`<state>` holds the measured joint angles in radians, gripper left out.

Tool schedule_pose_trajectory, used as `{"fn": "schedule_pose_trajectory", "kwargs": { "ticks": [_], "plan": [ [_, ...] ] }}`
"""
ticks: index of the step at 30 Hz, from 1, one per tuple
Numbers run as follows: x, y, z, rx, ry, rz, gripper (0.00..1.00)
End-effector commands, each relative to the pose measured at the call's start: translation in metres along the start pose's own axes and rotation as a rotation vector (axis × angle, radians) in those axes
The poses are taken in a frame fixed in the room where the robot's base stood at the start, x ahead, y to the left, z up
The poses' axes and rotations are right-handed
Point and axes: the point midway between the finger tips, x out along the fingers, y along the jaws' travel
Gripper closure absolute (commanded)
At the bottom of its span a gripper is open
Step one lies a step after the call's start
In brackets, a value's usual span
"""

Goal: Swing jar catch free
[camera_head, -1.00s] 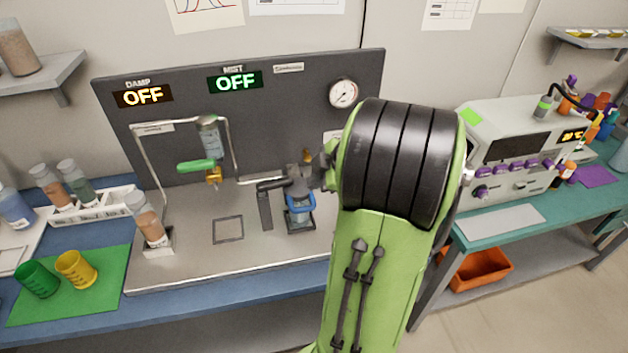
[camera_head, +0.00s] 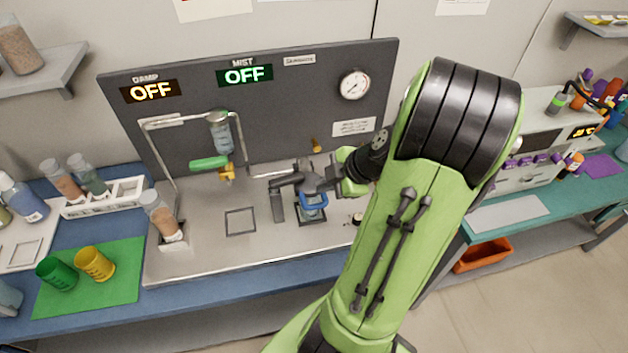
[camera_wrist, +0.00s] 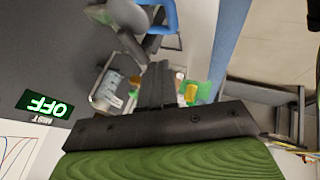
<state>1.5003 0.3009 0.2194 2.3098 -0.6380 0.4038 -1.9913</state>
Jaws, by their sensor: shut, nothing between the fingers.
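A small jar stands in the dark fixture on the steel bench, and its blue catch (camera_head: 314,202) loops around its front. The catch shows again at the top of the wrist view (camera_wrist: 166,14), beside a grey rounded fitting (camera_wrist: 125,15). My gripper (camera_wrist: 160,70) is shut and empty, with its dark fingers together. The fingers are close to the catch, which lies beyond the fingertips in the wrist view; I cannot tell whether they touch. In the head view my wrist reaches in from the right over the jar and partly hides its top.
A dark panel with two OFF displays and a gauge (camera_head: 354,85) stands behind. A green-handled valve (camera_head: 209,163) hangs left of the jar. A holder with a jar (camera_head: 163,215) stands farther left, near green and yellow cups (camera_head: 95,263). The front steel strip is clear.

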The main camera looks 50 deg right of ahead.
Motion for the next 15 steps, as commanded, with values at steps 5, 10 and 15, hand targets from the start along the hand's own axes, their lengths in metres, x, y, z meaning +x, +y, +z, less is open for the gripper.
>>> {"fn": "schedule_pose_trajectory", "kwargs": {
  "ticks": [5, 10, 15],
  "plan": [
    [0.041, -0.002, -0.001, -0.001, 0.007, -0.005, 1.0],
    [0.079, -0.002, -0.001, 0.0, 0.005, -0.005, 1.0],
    [0.096, 0.021, -0.001, -0.002, 0.001, 0.0, 1.0]
  ]
}}
